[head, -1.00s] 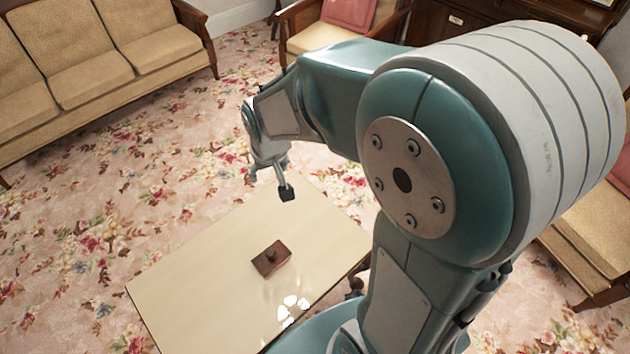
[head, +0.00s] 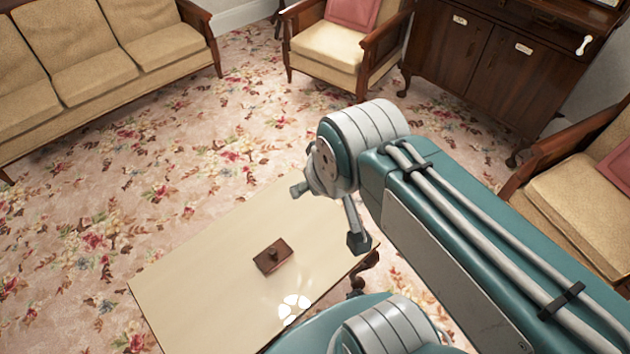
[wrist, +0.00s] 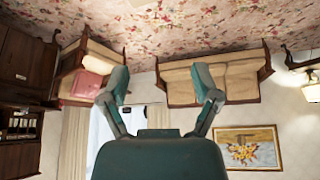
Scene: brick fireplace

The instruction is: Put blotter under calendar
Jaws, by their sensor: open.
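The blotter (head: 273,257) is a small dark brown wooden block with a knob on top. It lies on the pale table (head: 215,270), near the middle. My gripper (head: 328,215) is above the table's far right part, beyond the blotter and apart from it. In the wrist view my gripper (wrist: 160,82) has its two fingers spread wide with nothing between them. The blotter does not show in the wrist view. I cannot make out a calendar in either view.
A beige sofa (head: 85,55) stands at the upper left and an armchair (head: 335,45) at the top. A dark wooden cabinet (head: 490,60) is at the upper right, with another armchair (head: 580,185) below it. The wrist view also shows a framed picture (wrist: 246,148). Most of the table top is clear.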

